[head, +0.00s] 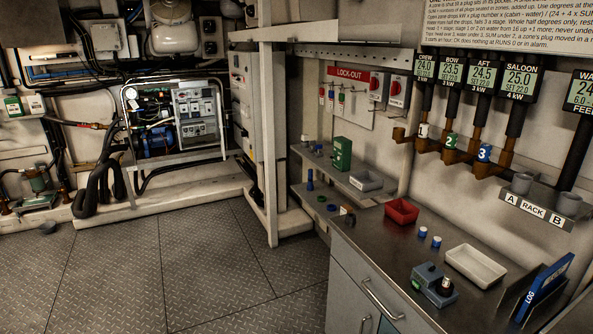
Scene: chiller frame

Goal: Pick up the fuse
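No object in the head view can be told as the fuse with certainty. Two small blue-and-white cylinders (423,232) stand upright on the steel counter (385,250), between a red tray (402,212) and a white tray (476,266). Small items, including a brown-orange one (350,218) and a dark one, sit near the counter's far left corner; they are too small to identify. A blue-grey device (434,285) with a dark round knob is at the counter's front. The insides of the trays look empty. Neither of my grippers is in view.
A blue log binder (545,288) stands at right. A white post (266,130) rises left of the shelves. The plated floor (170,270) is clear.

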